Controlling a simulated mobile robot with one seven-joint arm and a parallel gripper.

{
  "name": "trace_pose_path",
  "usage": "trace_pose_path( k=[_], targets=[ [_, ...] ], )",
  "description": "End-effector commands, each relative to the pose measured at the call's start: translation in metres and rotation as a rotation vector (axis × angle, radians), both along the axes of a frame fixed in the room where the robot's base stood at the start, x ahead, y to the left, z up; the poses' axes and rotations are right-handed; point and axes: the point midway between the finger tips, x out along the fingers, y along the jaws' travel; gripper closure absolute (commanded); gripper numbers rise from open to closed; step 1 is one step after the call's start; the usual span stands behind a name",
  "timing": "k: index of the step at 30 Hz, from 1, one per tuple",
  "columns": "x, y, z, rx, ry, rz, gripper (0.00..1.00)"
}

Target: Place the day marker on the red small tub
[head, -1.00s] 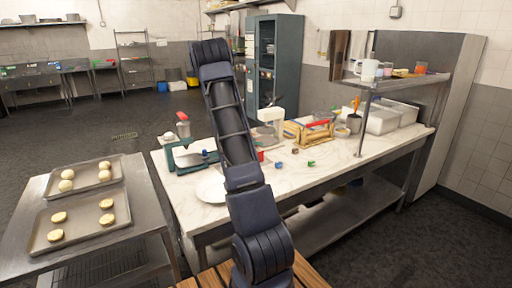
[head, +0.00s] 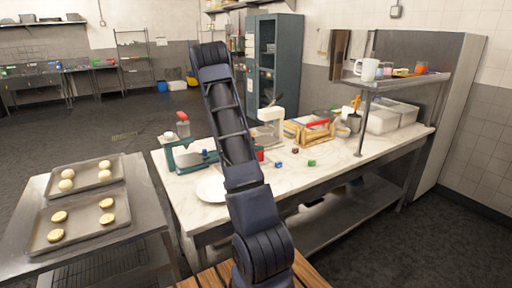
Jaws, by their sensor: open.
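A small red tub (head: 260,155) shows on the marble worktop just right of my arm, which partly covers it. Several small coloured blocks lie to its right: a blue one (head: 279,164), a dark red one (head: 295,151) and a green one (head: 311,163). They are too small to tell which, if any, is the day marker. My arm rises across the middle of the head view; my gripper cannot be made out and seems hidden behind the arm.
On the marble worktop (head: 350,152) stand a teal scale (head: 185,162), a white plate (head: 211,189), a stand mixer (head: 271,126) and a wooden crate (head: 316,133). A raised shelf (head: 400,81) stands at right. A steel table (head: 150,222) with baking trays is at left.

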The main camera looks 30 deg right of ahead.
Motion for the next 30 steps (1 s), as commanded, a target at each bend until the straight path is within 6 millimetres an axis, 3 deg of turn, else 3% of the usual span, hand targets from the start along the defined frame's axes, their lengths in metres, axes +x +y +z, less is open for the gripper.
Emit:
trace_pose_path(
  k=[5,18,26,30],
  targets=[
    [0.001,0.017,0.008,-0.001,-0.001,0.003,0.55],
    [0.001,0.091,0.039,0.000,-0.001,0.003,0.55],
    [0.000,0.110,0.048,0.002,-0.005,-0.001,0.55],
    [-0.012,0.115,0.060,0.033,-0.049,-0.034,0.55]
  ],
)
